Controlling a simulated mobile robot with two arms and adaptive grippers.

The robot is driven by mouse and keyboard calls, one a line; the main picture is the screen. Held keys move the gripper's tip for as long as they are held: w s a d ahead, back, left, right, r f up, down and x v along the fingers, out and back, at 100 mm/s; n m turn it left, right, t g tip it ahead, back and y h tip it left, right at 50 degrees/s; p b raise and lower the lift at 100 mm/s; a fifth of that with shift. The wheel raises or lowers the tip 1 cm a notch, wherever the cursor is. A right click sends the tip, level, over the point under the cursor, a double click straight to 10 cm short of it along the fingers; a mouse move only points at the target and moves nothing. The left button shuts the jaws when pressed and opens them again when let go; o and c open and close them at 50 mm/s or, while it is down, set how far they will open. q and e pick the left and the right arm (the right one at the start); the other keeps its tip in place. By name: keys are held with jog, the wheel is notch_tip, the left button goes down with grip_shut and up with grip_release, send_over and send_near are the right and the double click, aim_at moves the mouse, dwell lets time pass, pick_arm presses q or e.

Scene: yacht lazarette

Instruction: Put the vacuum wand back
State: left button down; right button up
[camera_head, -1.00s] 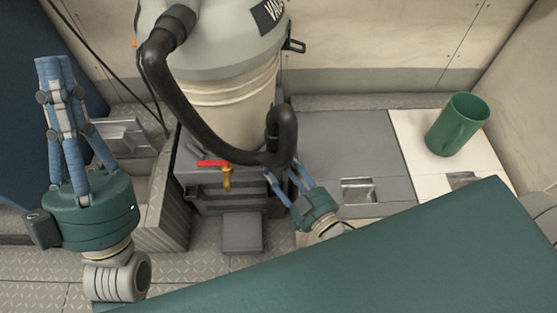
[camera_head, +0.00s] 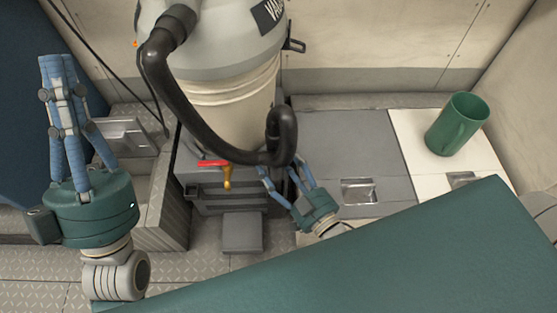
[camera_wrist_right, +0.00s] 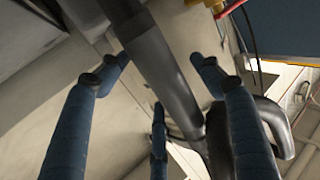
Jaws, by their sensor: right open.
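The vacuum (camera_head: 232,95) is a grey and cream canister at the back. A thick black hose (camera_head: 190,105) loops from its top down to a short upright black end (camera_head: 284,128), where the wand seems to be; the head view does not separate wand from hose. My right gripper (camera_head: 278,167) is just below this end with its fingers spread. In the right wrist view, a dark tube (camera_wrist_right: 160,62), seemingly the wand, runs between the open fingers (camera_wrist_right: 160,75), with no clear grip on it. My left gripper (camera_head: 57,62) points up at the left, empty, away from the vacuum.
A dark box (camera_head: 228,200) with a red-handled brass valve (camera_head: 226,172) is below the vacuum. A teal surface (camera_head: 380,255) fills the lower right. Grey hatch panels (camera_head: 350,140) lie clear.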

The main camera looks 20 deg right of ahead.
jog(key=v, duration=1.2)
